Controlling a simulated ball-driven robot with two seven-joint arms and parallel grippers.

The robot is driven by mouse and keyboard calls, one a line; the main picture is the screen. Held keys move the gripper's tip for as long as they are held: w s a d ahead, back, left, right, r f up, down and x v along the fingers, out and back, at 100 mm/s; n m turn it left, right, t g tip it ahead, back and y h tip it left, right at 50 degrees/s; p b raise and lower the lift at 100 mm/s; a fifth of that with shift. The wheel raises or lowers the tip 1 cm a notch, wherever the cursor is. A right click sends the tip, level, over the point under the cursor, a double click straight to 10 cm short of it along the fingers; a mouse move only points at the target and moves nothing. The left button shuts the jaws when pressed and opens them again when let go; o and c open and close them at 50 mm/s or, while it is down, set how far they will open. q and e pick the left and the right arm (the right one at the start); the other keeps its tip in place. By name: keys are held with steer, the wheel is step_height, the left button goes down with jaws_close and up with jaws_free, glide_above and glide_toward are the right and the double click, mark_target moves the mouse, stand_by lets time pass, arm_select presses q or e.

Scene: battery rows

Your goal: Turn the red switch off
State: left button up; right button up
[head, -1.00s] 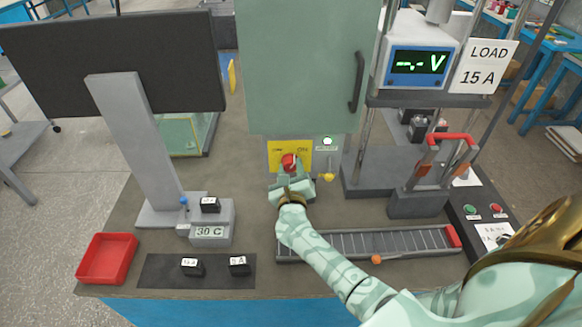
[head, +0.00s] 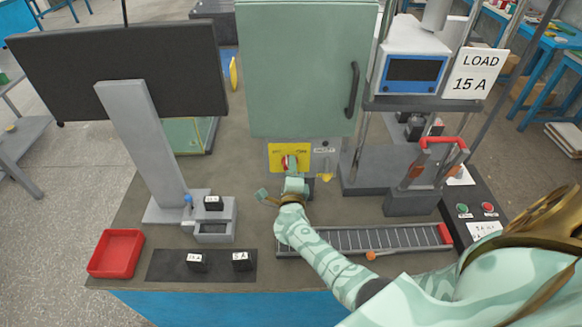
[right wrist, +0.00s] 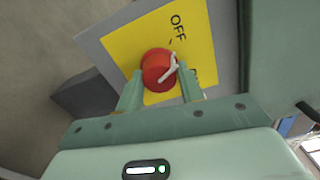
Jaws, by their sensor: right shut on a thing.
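The red switch (head: 289,161) is a round knob on a yellow plate (head: 304,150) below the green cabinet door. In the right wrist view the red switch (right wrist: 156,68) shows a white pointer mark directed toward the printed word OFF on the yellow plate (right wrist: 118,42). A second label is mostly hidden by a finger. My right gripper (head: 291,172) is at the plate, with its fingers on both sides of the knob; the right wrist view shows the fingers (right wrist: 160,88) shut on it. My left gripper is not in view.
The green cabinet (head: 295,70) rises just above the switch. A meter (head: 412,70) with a dark screen stands at right, above a red-handled lever (head: 443,140). A roller rack (head: 350,240) lies beneath my right arm. A red tray (head: 117,253) and small black blocks (head: 197,262) are at front left.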

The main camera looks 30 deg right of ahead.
steer(key=shift+n+p, duration=0.6)
steer(key=shift+n, duration=1.5)
steer(key=shift+f, duration=0.1)
steer(key=o, duration=1)
steer(key=shift+a, duration=0.1)
